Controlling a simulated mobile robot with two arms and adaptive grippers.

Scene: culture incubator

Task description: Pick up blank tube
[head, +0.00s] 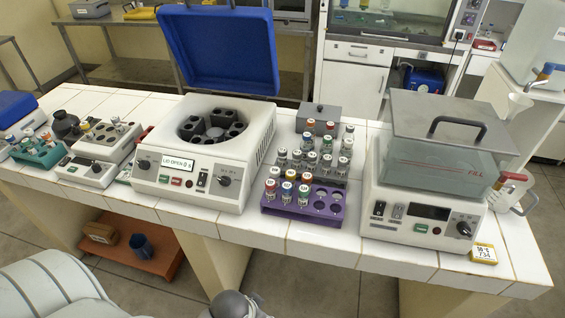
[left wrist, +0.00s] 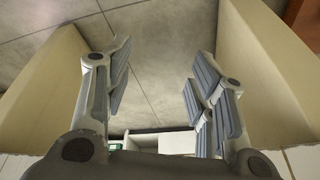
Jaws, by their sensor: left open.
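Several capped tubes stand in the middle of the bench, some in a purple rack (head: 335,214). A grey jointed part (head: 230,305) shows at the head view's bottom edge, below the bench front. My right gripper is not seen.
A centrifuge (head: 220,140) with a raised blue lid (head: 215,45) stands left of the tubes. A covered water bath (head: 430,160) stands right of them. A teal tube rack (head: 38,152) is at the far left. Bare tiles lie in front of the purple rack.

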